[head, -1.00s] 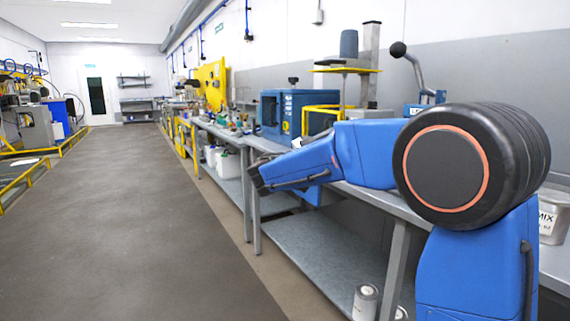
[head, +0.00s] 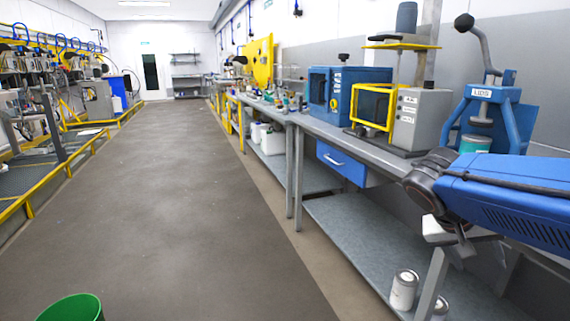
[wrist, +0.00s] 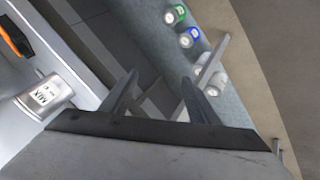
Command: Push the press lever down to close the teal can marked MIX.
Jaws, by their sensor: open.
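The press is a blue frame (head: 489,100) with a sign reading LIDS, on the bench at the right of the head view. Its grey lever (head: 482,45) stands raised and ends in a black knob (head: 464,22). A teal can (head: 475,144) sits under the press head; my arm hides its lower part and I cannot read its label. My gripper (wrist: 160,78) is open and empty, pointing down past the bench edge. In the head view it (head: 452,234) hangs in front of the bench, lower than the press and well away from the lever.
A silver tin marked MIX (wrist: 47,97) stands on the bench in the wrist view. White cans (head: 404,290) stand on the lower shelf. A grey and yellow machine (head: 418,118) stands left of the press. The aisle floor is clear except for a green bin (head: 72,308).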

